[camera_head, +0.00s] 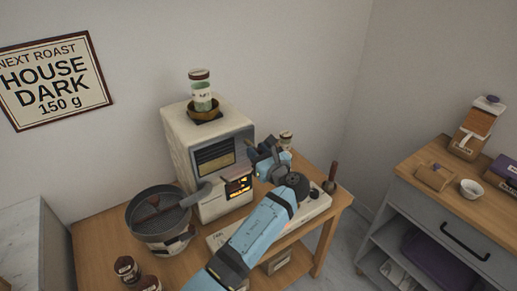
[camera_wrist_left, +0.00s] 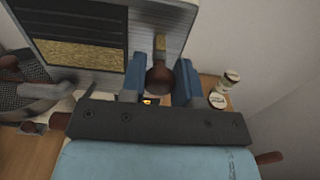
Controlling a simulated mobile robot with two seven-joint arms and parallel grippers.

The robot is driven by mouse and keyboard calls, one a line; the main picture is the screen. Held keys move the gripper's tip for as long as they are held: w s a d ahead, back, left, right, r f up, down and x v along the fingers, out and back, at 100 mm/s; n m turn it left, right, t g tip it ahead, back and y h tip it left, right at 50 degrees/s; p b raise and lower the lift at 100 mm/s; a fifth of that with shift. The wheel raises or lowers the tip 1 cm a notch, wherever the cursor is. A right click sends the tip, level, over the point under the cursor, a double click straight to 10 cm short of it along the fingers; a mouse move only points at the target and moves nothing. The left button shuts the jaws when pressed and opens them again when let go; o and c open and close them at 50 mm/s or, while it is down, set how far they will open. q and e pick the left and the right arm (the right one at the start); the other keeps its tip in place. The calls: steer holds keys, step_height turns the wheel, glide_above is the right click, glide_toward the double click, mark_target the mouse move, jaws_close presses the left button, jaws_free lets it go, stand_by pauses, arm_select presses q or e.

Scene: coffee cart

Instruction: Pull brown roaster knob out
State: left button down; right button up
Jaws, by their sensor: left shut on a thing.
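The cream roaster (camera_head: 180,140) stands on the wooden cart against the wall, and its grey front panel (camera_wrist_left: 181,25) fills the top of the left wrist view. The brown roaster knob (camera_wrist_left: 160,81) is a round ball on a brass stem at the right of that panel. My left gripper (camera_wrist_left: 160,88) is shut on the knob, with one blue finger on each side of it. In the head view my left gripper (camera_head: 268,150) is at the roaster's right front side and hides the knob. My right gripper is not in view.
A dark round cooling pan (camera_head: 160,212) stands front left of the roaster, with jars (camera_head: 127,268) near it. A jar (camera_head: 203,95) sits on the roaster's top. A white scale-like device (camera_head: 318,205) lies under my left arm. A grey cabinet (camera_head: 440,215) stands at right.

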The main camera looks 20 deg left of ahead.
arm_select(q)
steer(key=shift+r+p+v, duration=0.25)
steer(key=shift+p+v, duration=0.15)
steer(key=shift+v, duration=0.75)
steer(key=shift+f, duration=0.35)
steer(key=c, duration=0.9)
jaws_free()
steer(key=shift+d, duration=0.1)
steer(key=shift+o, duration=0.2)
steer(key=shift+r, duration=0.1)
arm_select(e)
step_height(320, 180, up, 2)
